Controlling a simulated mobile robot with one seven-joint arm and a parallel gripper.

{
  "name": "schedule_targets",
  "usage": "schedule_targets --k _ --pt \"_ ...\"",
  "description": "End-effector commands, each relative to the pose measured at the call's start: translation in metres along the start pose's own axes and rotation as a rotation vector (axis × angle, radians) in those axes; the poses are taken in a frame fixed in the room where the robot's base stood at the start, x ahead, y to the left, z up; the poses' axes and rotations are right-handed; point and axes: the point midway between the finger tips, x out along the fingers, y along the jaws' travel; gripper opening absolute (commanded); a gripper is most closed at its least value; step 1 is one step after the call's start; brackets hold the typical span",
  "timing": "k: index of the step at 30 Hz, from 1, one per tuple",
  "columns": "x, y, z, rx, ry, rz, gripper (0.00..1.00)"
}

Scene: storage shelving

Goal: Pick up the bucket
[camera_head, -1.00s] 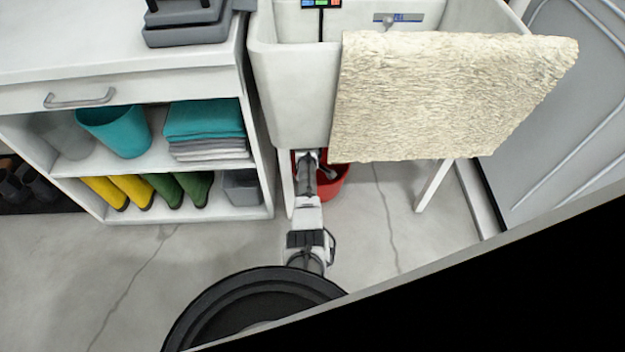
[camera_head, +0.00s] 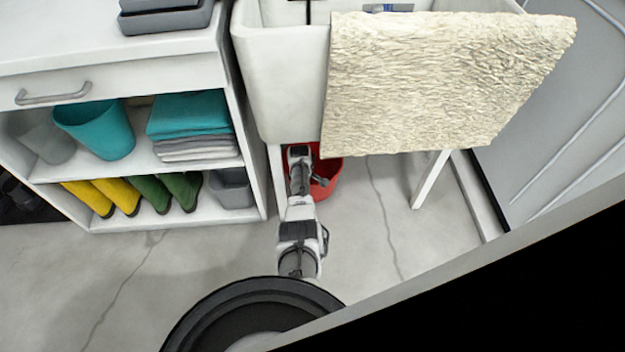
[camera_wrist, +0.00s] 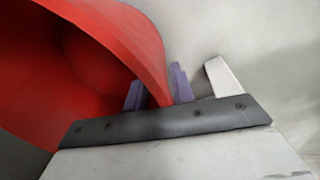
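The red bucket (camera_head: 325,180) is on or just above the floor under the front left corner of the sink; I cannot tell which. The sink edge and my arm hide part of it. In the wrist view the bucket (camera_wrist: 95,55) fills the upper left, with its open mouth to the left. My gripper (camera_wrist: 158,92) has two purple fingers, one inside the bucket and one outside. The bucket's wall runs between them and fills the gap, so the gripper looks shut on the rim. My arm hides the fingers in the head view.
A white sink (camera_head: 280,85) with a cream towel (camera_head: 440,85) over its front overhangs the bucket. A sink leg (camera_head: 430,180) stands right. A white shelf unit (camera_head: 180,222) with boots and a teal bin (camera_head: 95,130) stands left. Floor in front is clear.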

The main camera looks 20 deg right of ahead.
Motion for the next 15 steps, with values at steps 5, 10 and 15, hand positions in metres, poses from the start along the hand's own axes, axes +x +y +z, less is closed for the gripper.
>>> schedule_targets --k 5,10,15 --pt "0.0000 -0.0001 0.0001 0.000 0.000 0.000 0.01" --pt "0.0000 -0.0002 0.0002 0.000 0.000 0.000 0.00" --pt "0.0001 -0.0002 0.0002 0.000 -0.001 0.000 0.00"
